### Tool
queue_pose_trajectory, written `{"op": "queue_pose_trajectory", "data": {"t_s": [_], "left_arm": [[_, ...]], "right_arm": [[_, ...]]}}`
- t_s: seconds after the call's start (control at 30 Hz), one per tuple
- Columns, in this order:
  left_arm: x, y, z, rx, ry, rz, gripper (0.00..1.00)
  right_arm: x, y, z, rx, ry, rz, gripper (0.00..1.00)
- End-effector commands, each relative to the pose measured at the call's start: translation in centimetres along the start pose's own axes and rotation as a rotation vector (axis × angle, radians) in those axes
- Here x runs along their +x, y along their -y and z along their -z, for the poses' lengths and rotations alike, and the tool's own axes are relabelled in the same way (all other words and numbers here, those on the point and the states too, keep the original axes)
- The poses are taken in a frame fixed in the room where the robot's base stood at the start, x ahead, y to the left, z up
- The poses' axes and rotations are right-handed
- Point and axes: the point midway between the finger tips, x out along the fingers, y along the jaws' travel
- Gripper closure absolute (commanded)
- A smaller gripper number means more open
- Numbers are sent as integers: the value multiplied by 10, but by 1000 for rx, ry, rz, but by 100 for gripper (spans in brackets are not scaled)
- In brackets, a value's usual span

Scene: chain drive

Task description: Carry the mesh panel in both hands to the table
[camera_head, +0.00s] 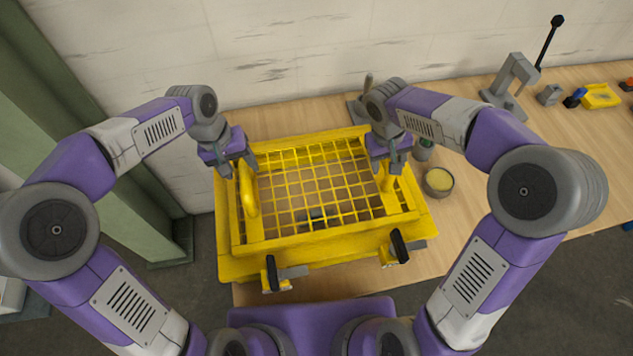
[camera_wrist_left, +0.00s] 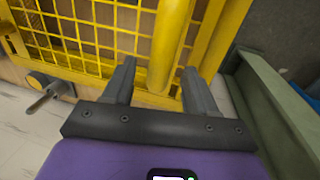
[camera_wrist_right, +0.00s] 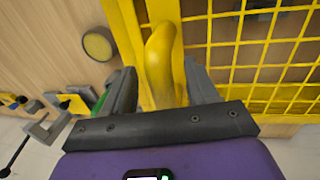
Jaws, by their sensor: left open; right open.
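The yellow mesh panel (camera_head: 325,238) has a wide frame, a wire grid and a raised handle at each side. It appears to be over the wooden table (camera_head: 470,215); whether it touches the table I cannot tell. My left gripper (camera_head: 238,172) is open at the left handle (camera_head: 249,190), and in the left wrist view that handle (camera_wrist_left: 168,45) stands between the spread fingers (camera_wrist_left: 155,85). My right gripper (camera_head: 388,165) is open at the right handle (camera_head: 388,182). In the right wrist view this handle (camera_wrist_right: 160,68) lies between the spread fingers (camera_wrist_right: 160,88).
A round pot with yellow contents (camera_head: 438,181) stands close to the panel's right side. A grey clamp stand (camera_head: 510,85), a small grey block (camera_head: 549,95) and a yellow tray (camera_head: 601,97) are at the back right. Green cabinet panels (camera_head: 90,140) stand at the left. The wall is behind the table.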

Motion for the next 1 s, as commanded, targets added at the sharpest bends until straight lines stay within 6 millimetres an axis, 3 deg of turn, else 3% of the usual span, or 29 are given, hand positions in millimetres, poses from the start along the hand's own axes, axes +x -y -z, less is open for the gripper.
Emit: {"op": "queue_pose_trajectory", "data": {"t_s": [0.23,0.6,0.9,1.0], "left_arm": [[28,0,0,0,1,0,43],[32,0,0,0,-1,0,44],[31,0,0,0,-2,0,90],[31,0,0,0,-2,0,100]], "right_arm": [[28,0,0,0,1,1,42],[32,0,0,0,0,1,43],[32,0,0,0,0,1,89],[32,0,0,0,0,1,100]]}}
